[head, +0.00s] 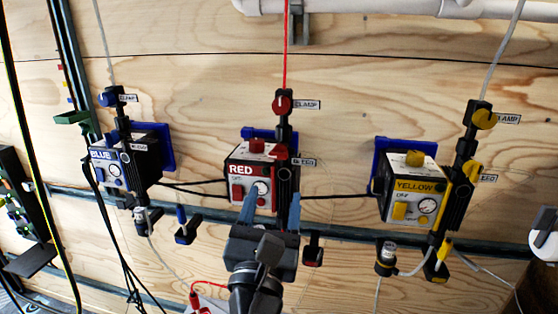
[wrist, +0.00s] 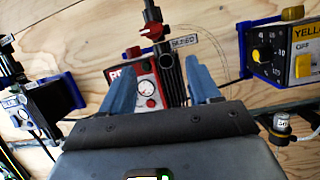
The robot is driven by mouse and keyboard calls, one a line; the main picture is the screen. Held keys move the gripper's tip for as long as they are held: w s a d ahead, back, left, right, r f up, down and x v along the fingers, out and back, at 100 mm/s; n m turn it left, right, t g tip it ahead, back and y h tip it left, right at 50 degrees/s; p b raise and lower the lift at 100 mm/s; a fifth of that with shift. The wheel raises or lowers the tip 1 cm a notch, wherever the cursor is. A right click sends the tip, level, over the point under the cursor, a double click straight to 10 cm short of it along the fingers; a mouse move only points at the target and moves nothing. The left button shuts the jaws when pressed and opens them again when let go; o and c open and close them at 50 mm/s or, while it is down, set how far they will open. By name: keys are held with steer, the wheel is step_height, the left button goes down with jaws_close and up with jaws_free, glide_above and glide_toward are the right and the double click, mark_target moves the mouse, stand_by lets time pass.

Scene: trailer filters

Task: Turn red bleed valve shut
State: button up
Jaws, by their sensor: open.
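The red bleed valve (wrist: 152,32) is a small red knob on the black column beside the RED box, next to a BLEED label. In the head view the red bleed valve (head: 281,153) shows beside the box's upper right corner. The RED box (head: 239,184) has a white face with a dial and red buttons. My gripper (head: 272,203) is open and empty, its two blue fingers in front of the lower part of the RED unit, below the bleed valve. In the wrist view my gripper (wrist: 160,70) has its fingers on either side of the RED unit, with the valve above and between the tips.
A red clamp knob (head: 283,103) sits higher on the same column, under a red line. The BLUE unit (head: 115,165) is at left and the YELLOW unit (head: 412,190) at right. A dark rail (head: 345,232) crosses the plywood wall below. Black cables link the units.

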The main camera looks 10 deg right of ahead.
mark_target(277, 159)
steer(key=r, duration=0.1)
steer(key=w+r+h, duration=0.1)
steer(key=r, duration=0.1)
steer(key=shift+a+r+n+t, duration=0.15)
steer(key=shift+r+n+t, duration=0.05)
steer(key=shift+n+t, duration=0.1)
steer(key=shift+p+x, duration=0.9)
steer(key=shift+x, duration=2.65)
steer(key=shift+f, duration=0.15)
steer(key=shift+c, duration=0.2)
